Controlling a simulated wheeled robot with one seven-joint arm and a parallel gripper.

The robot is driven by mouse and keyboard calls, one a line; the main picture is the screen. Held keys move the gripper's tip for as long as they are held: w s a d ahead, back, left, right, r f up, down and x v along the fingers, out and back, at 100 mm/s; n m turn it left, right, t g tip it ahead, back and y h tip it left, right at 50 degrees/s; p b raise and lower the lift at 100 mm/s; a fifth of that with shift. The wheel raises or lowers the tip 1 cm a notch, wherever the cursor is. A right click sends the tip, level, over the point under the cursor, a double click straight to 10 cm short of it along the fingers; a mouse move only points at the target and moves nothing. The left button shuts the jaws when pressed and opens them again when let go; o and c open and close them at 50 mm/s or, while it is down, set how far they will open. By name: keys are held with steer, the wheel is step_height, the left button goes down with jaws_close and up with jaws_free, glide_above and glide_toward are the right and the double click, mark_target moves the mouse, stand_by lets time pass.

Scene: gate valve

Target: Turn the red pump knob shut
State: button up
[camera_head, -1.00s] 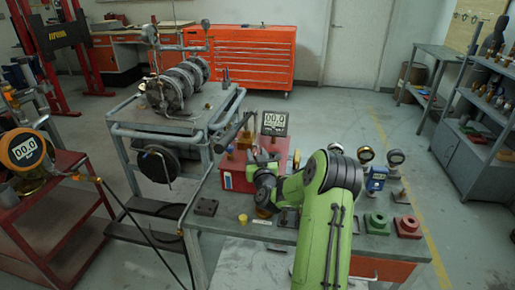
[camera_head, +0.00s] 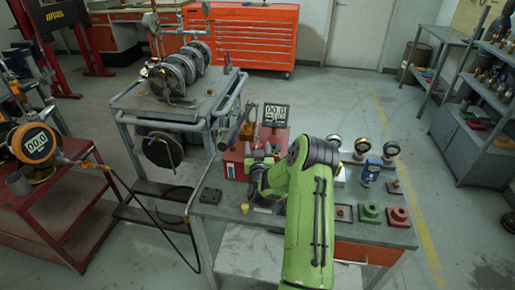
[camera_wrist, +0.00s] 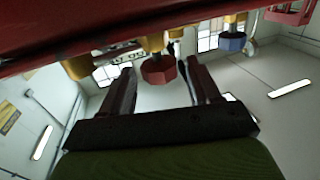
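In the wrist view, a red faceted knob (camera_wrist: 158,71) hangs below a brass stem on the red pump body (camera_wrist: 120,30). My gripper (camera_wrist: 163,78) is open, with its two dark fingers apart. The red knob shows between the fingertips, with a gap visible on both sides; I cannot tell whether it is inside the grip or just beyond it. A blue knob (camera_wrist: 231,42) shows to the right, outside the fingers. In the head view, the red pump (camera_head: 233,165) stands on the bench behind my green arm, which hides the gripper and red knob.
A display (camera_head: 271,115) reading about 00.0 stands above the pump, and a lever handle (camera_head: 238,126) rises beside it. Green (camera_head: 370,213) and red (camera_head: 397,216) flanged blocks and several gauges (camera_head: 360,147) are on the bench's right. A hose runs from the left gauge (camera_head: 35,144).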

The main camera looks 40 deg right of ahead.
steer(key=b+v, duration=0.1)
steer(key=v, duration=1.4)
steer(key=shift+s+a, duration=0.25)
steer(key=shift+a, duration=0.05)
